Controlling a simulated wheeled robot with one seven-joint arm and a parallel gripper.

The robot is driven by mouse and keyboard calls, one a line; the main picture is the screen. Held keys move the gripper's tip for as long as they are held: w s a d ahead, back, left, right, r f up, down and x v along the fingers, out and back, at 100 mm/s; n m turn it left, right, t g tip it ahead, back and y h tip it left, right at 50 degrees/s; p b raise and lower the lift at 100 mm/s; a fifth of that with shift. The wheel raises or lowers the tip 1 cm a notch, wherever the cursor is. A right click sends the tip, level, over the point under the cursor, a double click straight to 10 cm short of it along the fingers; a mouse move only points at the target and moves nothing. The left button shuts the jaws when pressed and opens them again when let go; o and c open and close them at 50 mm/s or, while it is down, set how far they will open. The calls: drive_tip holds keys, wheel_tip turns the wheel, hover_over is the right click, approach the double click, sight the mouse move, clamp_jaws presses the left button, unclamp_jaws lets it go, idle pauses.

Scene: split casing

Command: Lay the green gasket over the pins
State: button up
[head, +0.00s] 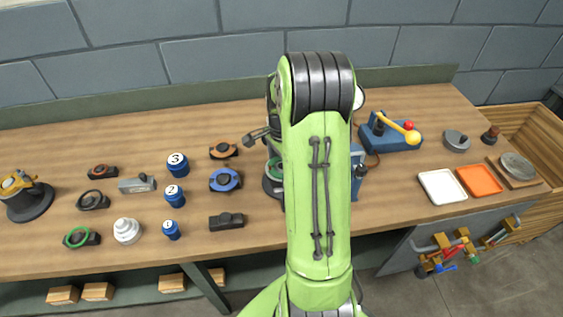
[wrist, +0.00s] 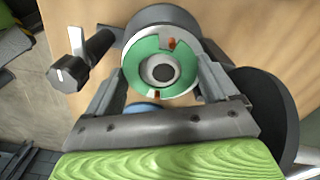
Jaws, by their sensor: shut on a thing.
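The green gasket (wrist: 140,57) is a flat ring between my fingers in the wrist view. Part of it also shows left of my arm in the head view (head: 275,167). My gripper (wrist: 163,68) is shut on its outer edge. The gasket is in line with the round grey casing (wrist: 166,15), whose lower part shows in the head view (head: 272,187). Two orange-brown pins (wrist: 171,44) show at openings in the ring, one at the top and one at the bottom. I cannot tell whether the gasket touches the casing.
A dark knob with a pale lever (wrist: 70,72) is left of the casing in the wrist view. In the head view, another green ring (head: 78,237) lies on a dark holder at left. Blue numbered weights (head: 174,195) stand left of my arm; white and orange trays (head: 442,186) lie right.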

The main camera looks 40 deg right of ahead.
drive_tip(key=shift+w+d+r, duration=0.15)
drive_tip(key=shift+d+r, duration=0.1)
drive_tip(key=shift+d, duration=0.3)
drive_tip(key=o, duration=1.1)
drive_tip(key=r+p, duration=0.2)
drive_tip(key=w+r+p, duration=0.1)
drive_tip(key=r+p, duration=0.1)
drive_tip(key=shift+d, duration=0.3)
drive_tip(key=r, duration=0.1)
drive_tip(key=s+r+p, duration=0.1)
drive_tip(key=r, duration=0.1)
drive_tip(key=shift+s+a+p, duration=0.2)
drive_tip(key=shift+a+p, duration=0.2)
drive_tip(key=shift+r, duration=0.3)
drive_tip(key=shift+w+d+f, duration=0.15)
drive_tip(key=shift+w+d, duration=0.05)
drive_tip(key=shift+w, duration=0.1)
drive_tip(key=shift+c, duration=0.2)
drive_tip(key=shift+w+f, duration=0.1)
drive_tip(key=shift+c, duration=0.5)
drive_tip(key=shift+o, duration=0.6)
drive_tip(key=shift+s+a, duration=0.15)
drive_tip(key=shift+s, duration=0.05)
